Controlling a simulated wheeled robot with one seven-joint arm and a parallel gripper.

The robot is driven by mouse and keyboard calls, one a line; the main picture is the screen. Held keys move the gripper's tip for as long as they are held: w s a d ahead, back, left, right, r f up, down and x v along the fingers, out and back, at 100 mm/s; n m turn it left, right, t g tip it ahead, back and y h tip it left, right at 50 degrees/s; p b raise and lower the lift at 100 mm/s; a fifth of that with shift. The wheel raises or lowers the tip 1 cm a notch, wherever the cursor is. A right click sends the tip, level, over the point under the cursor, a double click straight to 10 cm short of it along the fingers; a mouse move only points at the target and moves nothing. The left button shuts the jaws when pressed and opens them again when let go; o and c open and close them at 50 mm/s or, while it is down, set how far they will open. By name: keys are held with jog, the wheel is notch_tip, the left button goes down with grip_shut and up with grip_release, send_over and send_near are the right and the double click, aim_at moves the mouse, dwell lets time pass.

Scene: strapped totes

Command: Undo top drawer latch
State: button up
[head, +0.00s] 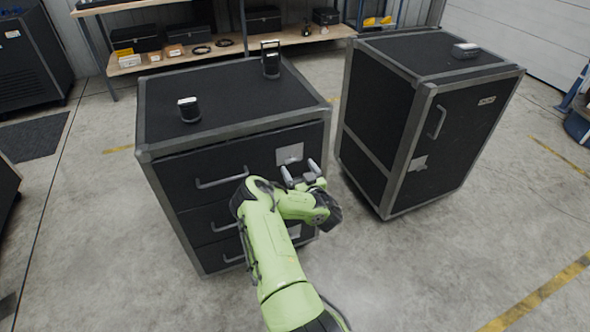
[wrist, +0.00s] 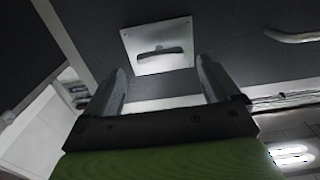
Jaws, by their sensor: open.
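The black drawer cabinet (head: 162,160) stands left of centre in the head view. Its top drawer (head: 240,160) is closed and has a bar handle (head: 222,181) on its left part. The latch (head: 289,153) is a pale square metal plate near the drawer's right end. In the wrist view the latch plate (wrist: 140,39) shows a dark, curved lever or slot across its middle. My gripper (head: 301,171) is open and empty, just in front of and slightly below the plate. In the wrist view my gripper (wrist: 160,68) has one finger towards each side of the plate, apparently not touching it.
Lower drawers sit beneath, partly hidden by my arm. Two small dark objects (head: 188,110) (head: 270,60) stand on the cabinet top. A second black cabinet (head: 455,130) with a door stands to the right across a narrow gap. A shelf (head: 215,52) runs behind. The front floor is clear.

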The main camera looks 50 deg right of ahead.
aim_at(294, 162)
jog(key=b+x, duration=0.1)
jog(key=x, duration=0.3)
jog(key=shift+s, duration=0.1)
jog(key=c, duration=1.1)
jog(key=shift+o, duration=0.2)
jog(key=shift+a, duration=0.1)
